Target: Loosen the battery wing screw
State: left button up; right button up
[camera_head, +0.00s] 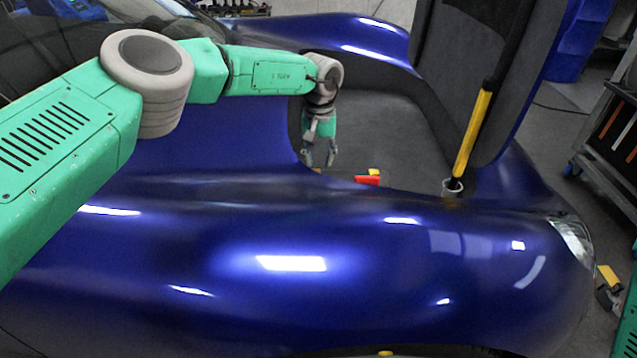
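My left arm comes in from the left over the blue car body. My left gripper (320,157) hangs down inside the open front compartment, its fingers apart with nothing seen between them. A small red part (367,180) with a yellow piece (374,171) shows just right of and below the gripper, apart from it, partly hidden by the fender edge. I cannot make out the battery or its wing screw. At the right edge, part of my green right arm shows, with a small grey part (606,298) that may be my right gripper; its fingers are unclear.
The blue fender (300,235) fills the foreground and its edge hides the near compartment floor. A raised dark panel (470,70) and a black and yellow strut (472,135) stand right of the gripper. A tool cart (610,140) stands at the far right.

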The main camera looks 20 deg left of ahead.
pick_arm(q)
notch_tip(320, 180, down, 5)
jog(key=shift+d+r+b, duration=0.1)
jog(key=shift+b, duration=0.55)
jog(key=shift+a+f, duration=0.3)
jog(key=shift+f, duration=0.35)
jog(key=shift+d, duration=0.1)
jog(key=shift+c, duration=0.8)
jog(key=shift+d, duration=0.1)
grip_shut()
